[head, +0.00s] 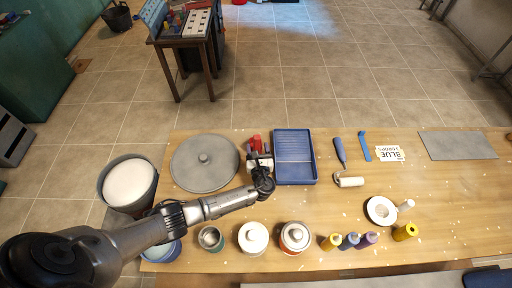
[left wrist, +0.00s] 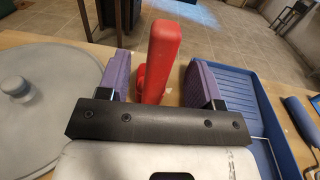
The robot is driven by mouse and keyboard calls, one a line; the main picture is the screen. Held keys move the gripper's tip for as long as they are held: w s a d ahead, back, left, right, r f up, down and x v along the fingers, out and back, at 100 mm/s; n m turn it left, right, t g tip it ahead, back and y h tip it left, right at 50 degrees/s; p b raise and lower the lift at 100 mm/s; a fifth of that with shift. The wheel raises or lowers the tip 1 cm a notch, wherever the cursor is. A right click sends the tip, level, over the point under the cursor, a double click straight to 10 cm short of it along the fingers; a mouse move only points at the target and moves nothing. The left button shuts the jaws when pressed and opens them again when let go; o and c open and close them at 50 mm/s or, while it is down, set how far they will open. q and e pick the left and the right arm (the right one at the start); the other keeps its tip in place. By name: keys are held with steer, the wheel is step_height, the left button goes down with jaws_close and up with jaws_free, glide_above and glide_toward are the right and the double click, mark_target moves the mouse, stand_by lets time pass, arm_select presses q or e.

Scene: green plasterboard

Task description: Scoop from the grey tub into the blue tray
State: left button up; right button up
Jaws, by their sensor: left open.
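The grey tub (head: 149,199) stands at the table's left end, with white material (head: 128,183) inside. The blue tray (head: 311,179) lies flat on the table, right of my left gripper. It also shows at the right of the left wrist view (left wrist: 262,112). My left gripper (head: 259,160) is open, between a grey round lid (head: 190,172) and the tray. In the left wrist view a red upright object (left wrist: 163,50) stands between its fingers, with a gap on each side. It also shows in the head view (head: 256,142); its lower part is hidden. My right gripper is out of view.
Along the front edge stand several open cans (head: 253,238) and small bottles (head: 350,241). Right of the tray lie a small roller (head: 349,181), blue tools (head: 364,147) and a card (head: 389,153). A grey flat plate (head: 457,146) lies far right. The table's right middle is mostly clear.

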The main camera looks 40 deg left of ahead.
arm_select(q)
steer(key=shift+x, duration=2.3)
jaws_close()
steer(key=shift+r, duration=0.1)
